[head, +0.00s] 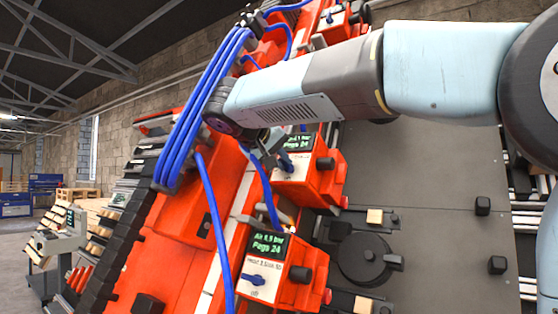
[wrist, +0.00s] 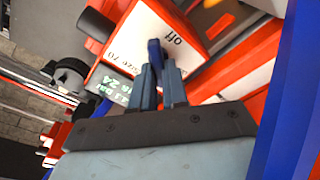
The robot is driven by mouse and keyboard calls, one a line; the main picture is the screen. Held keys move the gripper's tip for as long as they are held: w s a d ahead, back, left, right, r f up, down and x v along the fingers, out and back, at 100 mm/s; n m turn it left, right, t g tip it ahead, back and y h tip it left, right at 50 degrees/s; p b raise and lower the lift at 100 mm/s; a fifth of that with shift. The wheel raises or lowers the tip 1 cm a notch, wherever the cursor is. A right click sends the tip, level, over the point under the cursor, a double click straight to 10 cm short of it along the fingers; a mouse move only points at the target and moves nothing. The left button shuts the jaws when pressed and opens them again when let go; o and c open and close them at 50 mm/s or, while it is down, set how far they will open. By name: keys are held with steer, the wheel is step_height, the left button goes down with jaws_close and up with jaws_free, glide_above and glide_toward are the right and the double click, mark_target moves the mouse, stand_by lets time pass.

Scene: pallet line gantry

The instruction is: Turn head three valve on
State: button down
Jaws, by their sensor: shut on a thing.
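My gripper (head: 275,158) is at the front of an orange valve box (head: 318,180) in the middle of the head view. In the wrist view, my gripper's two fingers (wrist: 160,82) are shut on a small blue valve handle (wrist: 154,50) on the box's white face (wrist: 150,30). The word "off" is printed beside the handle. A dark display (wrist: 112,85) with green text shows "24", with "Size 70" below it; the head number is not legible. In the head view my gripper hides part of this face.
A second orange valve box (head: 275,270) with a blue handle (head: 253,279) stands lower and nearer; its label is too small to read surely. Thick blue hoses (head: 205,105) loop close to my gripper, and one (wrist: 295,90) crosses the wrist view's right side. A grey plate (head: 430,200) lies right.

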steer(key=n, duration=0.3)
steer(key=shift+a+n, duration=0.1)
steer(key=shift+n, duration=0.3)
steer(key=shift+a+f+n+y, duration=0.15)
steer(key=shift+n+y, duration=0.25)
steer(key=shift+n, duration=1.6)
steer(key=shift+f, duration=0.1)
steer(key=c, duration=1.1)
jaws_free()
steer(key=shift+c, duration=0.2)
steer(key=v, duration=1.3)
steer(key=shift+a+r, duration=0.2)
steer(key=shift+r, duration=0.1)
steer(key=shift+s, duration=0.1)
